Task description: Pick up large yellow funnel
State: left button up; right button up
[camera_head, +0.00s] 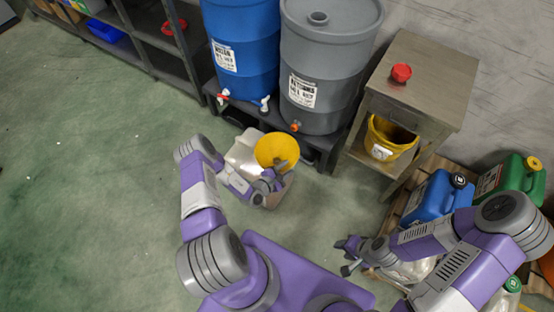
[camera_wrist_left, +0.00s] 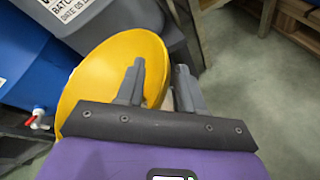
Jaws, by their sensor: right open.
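The large yellow funnel (camera_head: 272,148) rests with its wide mouth up in a pale open bin (camera_head: 240,155) in front of the drums. It also fills the left middle of the left wrist view (camera_wrist_left: 105,70). My left gripper (camera_head: 279,172) is at the funnel's near right side. In the left wrist view its fingers (camera_wrist_left: 160,85) stand apart, one in front of the yellow funnel and one just past its right edge. I cannot tell whether they touch it. My right gripper (camera_head: 347,256) is open and empty, low at the right of the bin.
A blue drum (camera_head: 243,40) and a grey drum (camera_head: 330,45) stand on a dark rack behind the bin. A small table (camera_head: 425,75) holds a red object (camera_head: 401,72), with a yellow bucket (camera_head: 390,140) below. Jerrycans (camera_head: 435,200) stand at right. The green floor at left is clear.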

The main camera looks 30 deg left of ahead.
pick_arm(q)
grip_shut()
jog(key=shift+r, duration=0.1)
dwell(0.4)
